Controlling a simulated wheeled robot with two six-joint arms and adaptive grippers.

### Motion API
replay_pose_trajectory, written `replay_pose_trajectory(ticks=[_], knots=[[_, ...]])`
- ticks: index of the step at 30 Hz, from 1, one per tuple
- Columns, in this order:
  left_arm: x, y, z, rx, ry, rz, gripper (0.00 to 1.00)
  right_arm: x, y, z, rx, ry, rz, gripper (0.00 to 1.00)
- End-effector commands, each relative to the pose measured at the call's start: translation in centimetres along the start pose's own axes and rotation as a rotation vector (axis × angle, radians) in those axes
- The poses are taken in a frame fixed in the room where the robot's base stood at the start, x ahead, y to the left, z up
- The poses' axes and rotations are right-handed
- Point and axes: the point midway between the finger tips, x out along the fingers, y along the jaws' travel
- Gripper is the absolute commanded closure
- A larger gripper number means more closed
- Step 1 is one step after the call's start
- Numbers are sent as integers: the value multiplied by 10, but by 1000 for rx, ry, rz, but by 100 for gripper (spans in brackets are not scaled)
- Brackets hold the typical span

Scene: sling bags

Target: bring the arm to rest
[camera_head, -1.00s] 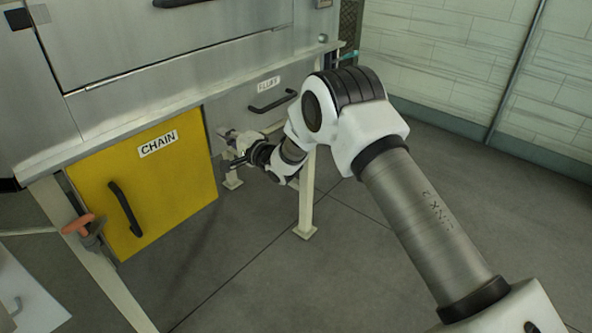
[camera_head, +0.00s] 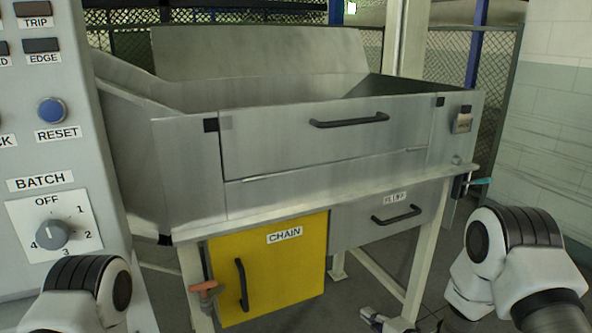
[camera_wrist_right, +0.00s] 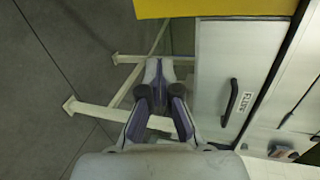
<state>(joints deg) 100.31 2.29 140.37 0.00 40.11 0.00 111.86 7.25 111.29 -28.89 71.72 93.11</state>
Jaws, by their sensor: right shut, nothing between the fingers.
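My right gripper (camera_head: 378,318) shows at the bottom edge of the head view, in front of the machine's legs and below the grey drawer. It is shut and empty. In the wrist view its two fingers (camera_wrist_right: 159,75) meet at the tips over the open space beside the drawer front, with nothing between them. My right arm (camera_head: 510,262) comes in from the lower right. My left arm (camera_head: 75,300) shows only as a white joint at the lower left; its gripper is out of view.
A steel machine (camera_head: 320,140) stands ahead, with a yellow CHAIN door (camera_head: 285,265) and a grey drawer (camera_head: 365,222) below. An orange handle (camera_head: 205,287) sticks out by the door. A control panel (camera_head: 50,130) stands close on the left. Floor at right is partly clear.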

Motion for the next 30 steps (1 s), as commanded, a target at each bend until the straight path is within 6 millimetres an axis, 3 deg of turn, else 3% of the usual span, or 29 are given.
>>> replay_pose_trajectory(ticks=[1, 3, 5, 6, 9, 12, 14, 19, 30], knots=[[-27, 0, 0, 0, 0, 0, 22, -27, 27, 13, -13, 17, 133, 100], [-40, 0, 0, 0, 0, 0, 22, -66, 79, 28, -89, 34, 327, 100], [-49, 0, 0, 0, -1, 0, 22, -104, 118, 39, -187, 23, 495, 100], [-54, 0, 0, 0, -1, 0, 22, -133, 140, 47, -260, 1, 609, 100], [-63, 0, 0, 0, -1, 0, 22, -211, 184, 66, -474, -122, 887, 100], [-60, 0, 0, 0, -1, 0, 22, -282, 209, 80, -711, -339, 1109, 100], [-59, 0, 0, 0, -1, 0, 22, -307, 214, 84, -825, -467, 1174, 100], [-59, 0, 0, 0, -1, 0, 22, -320, 218, 85, -1022, -666, 1180, 100], [-59, 0, 0, 0, -1, 0, 22, -320, 218, 85, -1037, -678, 1176, 100]])
